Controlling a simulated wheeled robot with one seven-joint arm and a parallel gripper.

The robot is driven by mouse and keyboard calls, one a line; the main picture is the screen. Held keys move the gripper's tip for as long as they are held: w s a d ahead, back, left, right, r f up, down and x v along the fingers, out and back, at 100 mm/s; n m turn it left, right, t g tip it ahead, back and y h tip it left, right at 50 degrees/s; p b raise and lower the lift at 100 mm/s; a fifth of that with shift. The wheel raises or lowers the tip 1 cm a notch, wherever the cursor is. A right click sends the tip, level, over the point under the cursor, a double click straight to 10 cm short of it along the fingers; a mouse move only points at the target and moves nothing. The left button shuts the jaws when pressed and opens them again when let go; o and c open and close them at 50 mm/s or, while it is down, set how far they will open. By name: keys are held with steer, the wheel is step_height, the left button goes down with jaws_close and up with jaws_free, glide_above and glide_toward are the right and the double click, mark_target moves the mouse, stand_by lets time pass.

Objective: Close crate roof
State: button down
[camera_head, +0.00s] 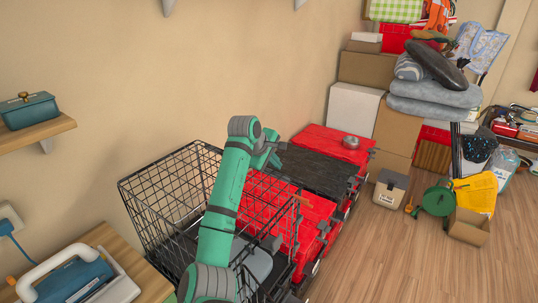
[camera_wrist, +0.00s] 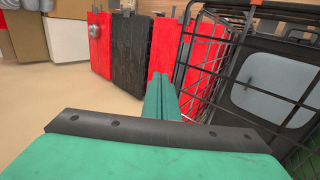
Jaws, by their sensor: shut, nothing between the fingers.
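A black wire crate (camera_head: 135,200) stands against the wall in the head view, with a grey cushion-like pad (camera_head: 257,262) inside it. Tall wire mesh panels rise at its left and back. Which panel is its roof I cannot tell for sure. My green arm crosses in front of the crate and hides part of it. My gripper (camera_head: 272,160) is past the crate's far side, above the red totes, shut and empty. In the wrist view the shut green fingers (camera_wrist: 159,82) point toward a red tote, with the wire crate (camera_wrist: 205,70) close on their right.
Red totes (camera_head: 312,207) and a black-lidded tote (camera_head: 318,170) line the wall beyond the crate. A small round metal object (camera_head: 351,142) rests on the far red tote. Cardboard boxes (camera_head: 396,128) stack behind. A wooden cabinet top (camera_head: 118,248) is near left.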

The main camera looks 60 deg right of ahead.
steer(key=shift+f, duration=0.45)
steer(key=shift+r, duration=0.1)
step_height(320, 180, up, 14)
stand_by(0.6)
steer(key=shift+w, duration=0.15)
